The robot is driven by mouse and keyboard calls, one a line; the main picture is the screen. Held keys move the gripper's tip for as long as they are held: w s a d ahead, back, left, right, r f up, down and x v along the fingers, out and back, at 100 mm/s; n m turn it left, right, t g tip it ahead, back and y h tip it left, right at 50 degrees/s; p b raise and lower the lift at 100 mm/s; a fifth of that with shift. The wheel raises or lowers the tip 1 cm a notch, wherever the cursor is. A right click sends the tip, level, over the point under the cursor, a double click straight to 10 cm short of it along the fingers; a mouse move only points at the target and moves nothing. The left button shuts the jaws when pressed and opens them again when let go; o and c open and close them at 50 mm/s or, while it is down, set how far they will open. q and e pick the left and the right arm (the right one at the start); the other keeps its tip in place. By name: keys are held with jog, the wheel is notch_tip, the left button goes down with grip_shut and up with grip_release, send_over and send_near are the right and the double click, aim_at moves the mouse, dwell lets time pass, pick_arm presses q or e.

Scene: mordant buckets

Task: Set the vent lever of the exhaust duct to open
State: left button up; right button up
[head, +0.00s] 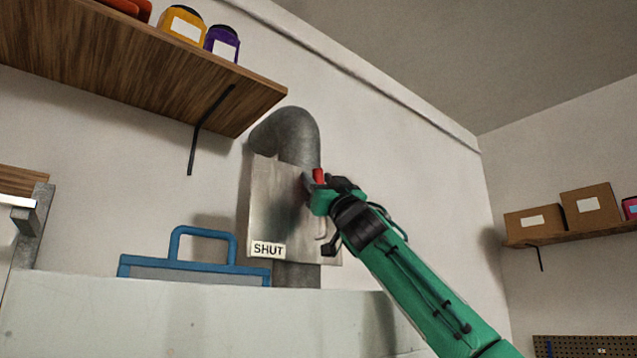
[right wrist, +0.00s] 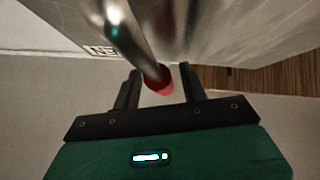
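The exhaust duct (head: 292,135) is a grey bent pipe with a metal plate (head: 272,195) on its front. A "SHUT" label (head: 267,250) is at the plate's lower left. The vent lever's red knob (head: 319,175) shows at my right gripper (head: 318,187), on the plate's right side. In the right wrist view the lever's metal shaft (right wrist: 140,38) ends in the red knob (right wrist: 160,82), which lies between the fingers. The fingers look apart, with a gap beside the knob. A partly hidden label (right wrist: 103,52) shows the letters "EN". My left gripper is out of view.
A wooden shelf (head: 130,65) with yellow and purple jars is above left. A blue-framed item (head: 190,268) with a handle stands behind the pale ledge (head: 180,320). Boxes (head: 588,203) sit on a shelf at the far right. The wall right of the duct is clear.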

jog(key=shift+f, duration=0.15)
jog(key=shift+s+d+f+b, duration=0.1)
jog(key=shift+s+f+b, duration=0.15)
jog(key=shift+f+b, duration=0.3)
jog(key=b+v, duration=0.4)
jog(key=v, duration=0.2)
jog(key=shift+s+d+b, duration=0.15)
jog(key=shift+d+b, duration=0.05)
jog(key=shift+b, duration=0.2)
